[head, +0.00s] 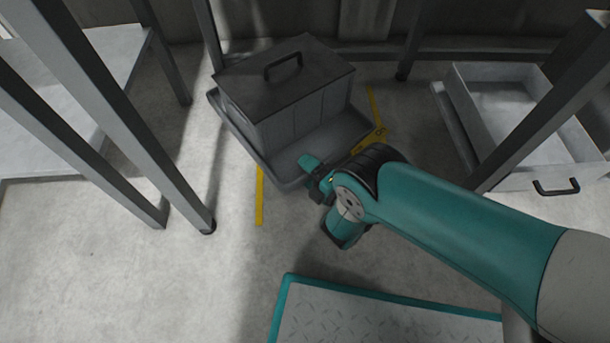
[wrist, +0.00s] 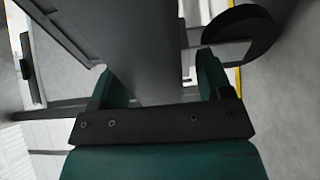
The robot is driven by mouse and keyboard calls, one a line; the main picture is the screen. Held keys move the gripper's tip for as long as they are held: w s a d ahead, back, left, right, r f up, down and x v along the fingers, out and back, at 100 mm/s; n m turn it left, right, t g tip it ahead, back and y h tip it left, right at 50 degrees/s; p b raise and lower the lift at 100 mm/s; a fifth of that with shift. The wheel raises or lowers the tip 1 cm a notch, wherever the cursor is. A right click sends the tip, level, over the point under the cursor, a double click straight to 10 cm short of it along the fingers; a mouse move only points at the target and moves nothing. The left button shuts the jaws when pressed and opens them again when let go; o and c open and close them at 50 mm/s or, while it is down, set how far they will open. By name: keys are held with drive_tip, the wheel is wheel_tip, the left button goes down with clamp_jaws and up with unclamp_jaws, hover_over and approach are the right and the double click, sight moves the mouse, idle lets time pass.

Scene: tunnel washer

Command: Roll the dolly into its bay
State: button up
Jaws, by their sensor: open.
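The dolly (head: 330,135) is a low grey tray with a raised rim, bearing a lidded grey box (head: 290,95) with a black top handle. It stands skewed under a frame, partly between two yellow floor lines, the left one (head: 260,195) and the right one (head: 371,103). My gripper (head: 312,172) is at the dolly's near edge. In the wrist view, my open gripper (wrist: 160,85) has its fingers on either side of a grey part of the dolly (wrist: 150,45). A dark wheel (wrist: 238,37) shows beyond. Whether the fingers touch is unclear.
Grey frame legs (head: 160,130) stand at the left, beside a pale low platform (head: 50,120). An open grey drawer (head: 510,180) with a black handle is at the right. A teal-edged tread plate (head: 380,315) lies in front. Bare floor is free at the lower left.

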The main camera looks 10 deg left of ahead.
drive_tip(key=shift+w+a+b, duration=0.2)
drive_tip(key=shift+a+b, duration=0.15)
drive_tip(key=shift+b, duration=0.05)
clamp_jaws()
